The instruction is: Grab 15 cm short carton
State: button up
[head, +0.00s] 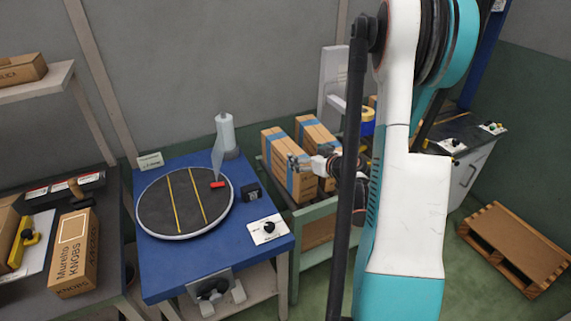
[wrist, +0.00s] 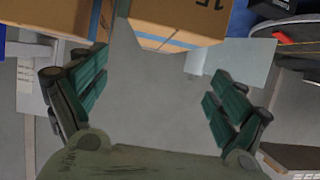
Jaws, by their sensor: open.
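Two brown cartons with blue bands stand side by side on a green-framed stand in the head view, a left one (head: 275,143) and a right one (head: 316,132). Other cartons are a "Muretto KNOBS" carton (head: 73,255) on the left bench and one on the shelf (head: 22,69). I cannot tell which is the 15 cm one. My gripper (head: 296,161) is at the banded cartons, partly covering them. In the wrist view my gripper (wrist: 158,62) is open, with nothing between its fingers. A carton face (wrist: 180,18) lies beyond the fingertips, another (wrist: 55,14) at upper left.
A blue table (head: 165,275) holds a round dark turntable (head: 160,205), a white bottle (head: 226,135) and a knob panel (head: 267,229). A wooden pallet (head: 515,246) lies on the floor at right. My arm hides part of the area right of the cartons.

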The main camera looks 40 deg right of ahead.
aim_at(291, 150)
jog(key=x, duration=0.6)
jog(key=shift+w+f, duration=0.15)
jog(key=shift+w, duration=0.05)
jog(key=b+x, duration=0.1)
jog(key=x, duration=0.4)
jog(key=shift+f+b, duration=0.25)
jog(key=shift+b, duration=0.15)
jog(key=shift+r, duration=0.1)
grip_shut()
